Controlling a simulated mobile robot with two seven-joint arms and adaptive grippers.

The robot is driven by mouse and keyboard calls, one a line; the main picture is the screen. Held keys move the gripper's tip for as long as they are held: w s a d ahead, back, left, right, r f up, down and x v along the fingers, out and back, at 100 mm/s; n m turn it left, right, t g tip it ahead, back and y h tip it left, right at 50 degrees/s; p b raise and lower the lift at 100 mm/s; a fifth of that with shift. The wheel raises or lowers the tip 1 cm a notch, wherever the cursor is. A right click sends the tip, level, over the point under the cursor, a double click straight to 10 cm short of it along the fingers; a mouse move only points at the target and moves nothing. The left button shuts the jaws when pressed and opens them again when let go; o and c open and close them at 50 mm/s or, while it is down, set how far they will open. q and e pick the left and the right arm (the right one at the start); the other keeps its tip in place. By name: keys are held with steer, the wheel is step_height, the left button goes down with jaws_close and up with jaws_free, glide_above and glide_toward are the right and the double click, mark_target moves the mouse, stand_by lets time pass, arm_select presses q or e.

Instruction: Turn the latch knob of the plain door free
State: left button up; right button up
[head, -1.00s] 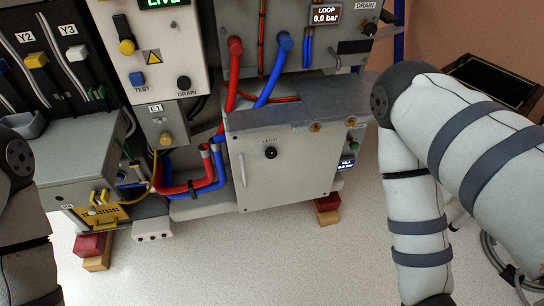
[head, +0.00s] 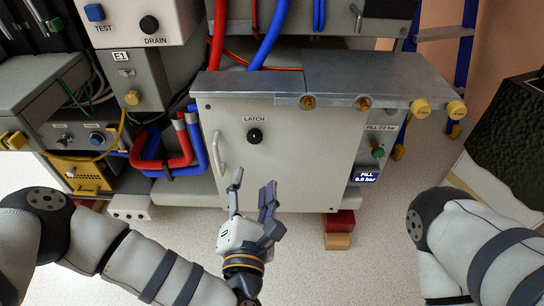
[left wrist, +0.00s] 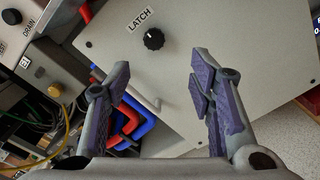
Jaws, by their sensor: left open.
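The plain door (head: 305,150) is a light grey panel with a pale vertical handle (head: 219,152) near its left edge. The black latch knob (head: 255,136) sits on its upper left part, under a LATCH label. The knob also shows in the left wrist view (left wrist: 154,39), beyond the fingertips and between their lines. My left gripper (head: 254,187) is open and empty, in front of the door and below the knob, apart from it. Its two fingers frame the door in the left wrist view (left wrist: 160,75). My right gripper is out of view; only my right arm shows.
A metal ledge (head: 350,76) with brass and yellow knobs juts out above the door. Red hoses (head: 178,150) and blue hoses (head: 198,145) run left of the door. A FILL display (head: 365,177) is at its right.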

mark_target(255, 139)
arm_select(q)
steer(key=shift+n, duration=0.3)
steer(key=w, duration=0.4)
steer(key=w+b, duration=0.1)
steer(key=w, duration=0.7)
steer(key=shift+w+d+r, duration=0.25)
steer(key=shift+d, duration=0.1)
steer(key=c, duration=1.2)
